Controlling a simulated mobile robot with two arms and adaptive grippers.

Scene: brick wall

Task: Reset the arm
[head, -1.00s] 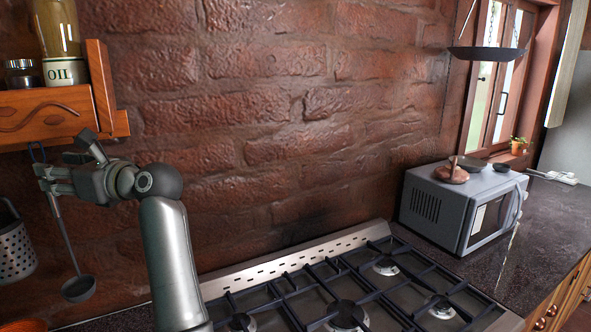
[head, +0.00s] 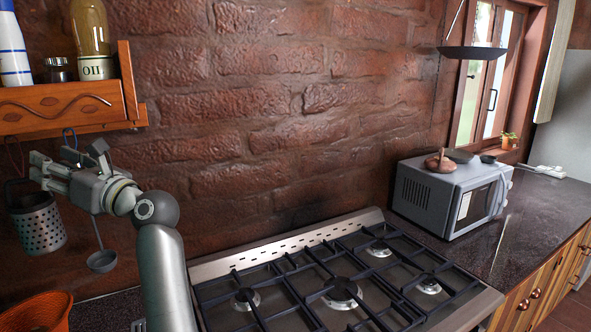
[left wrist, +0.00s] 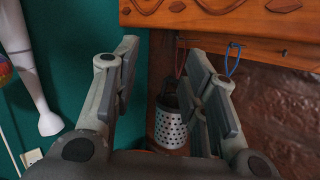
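My left arm rises at the left of the head view, with the left gripper (head: 52,174) just below the wooden wall shelf. In the left wrist view the left gripper (left wrist: 165,90) is open, its two fingers wide apart with nothing seen held between them. The grey ladle (head: 101,261) hangs below the shelf, its handle partly hidden behind my gripper. The perforated metal holder (head: 40,228) hangs to the left of the ladle and also shows beyond the fingers in the left wrist view (left wrist: 171,126). My right gripper is in neither view.
The wooden shelf (head: 60,107) with an oil jar (head: 91,35) is close above the gripper. Red and blue hooks (left wrist: 232,60) hang under it. A gas stove (head: 330,285) and microwave (head: 450,195) stand to the right. An orange basket (head: 38,312) is at lower left.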

